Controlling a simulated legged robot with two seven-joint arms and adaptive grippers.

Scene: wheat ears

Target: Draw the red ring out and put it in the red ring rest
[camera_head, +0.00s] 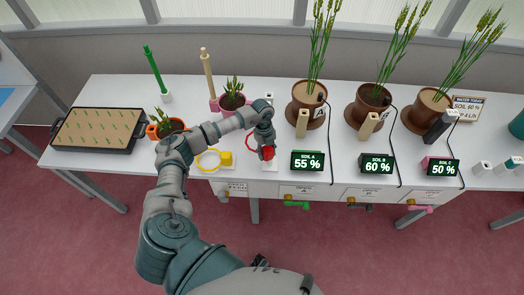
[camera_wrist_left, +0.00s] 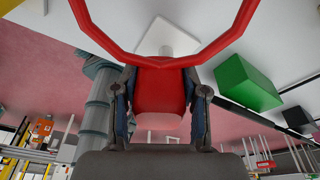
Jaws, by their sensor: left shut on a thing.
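My left gripper (camera_head: 267,148) reaches down over the middle of the table. It is shut on the red block-shaped grip of the red ring (camera_head: 249,142). In the left wrist view the fingers (camera_wrist_left: 160,92) press on both sides of the red grip, and the red ring (camera_wrist_left: 205,55) spreads out beyond it. A small white plate (camera_head: 269,168) lies below the gripper. A white piece (camera_wrist_left: 168,36) shows behind the ring in the wrist view. I cannot tell whether the ring touches the plate. No red-marked rest is clearly visible. My right gripper is not in view.
A yellow ring (camera_head: 208,161) with a yellow block lies left of the gripper. The soil A display (camera_head: 307,162) stands close on the right. A plant pot (camera_head: 231,102) stands behind, wheat pots (camera_head: 308,97) back right, a seed tray (camera_head: 98,130) far left.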

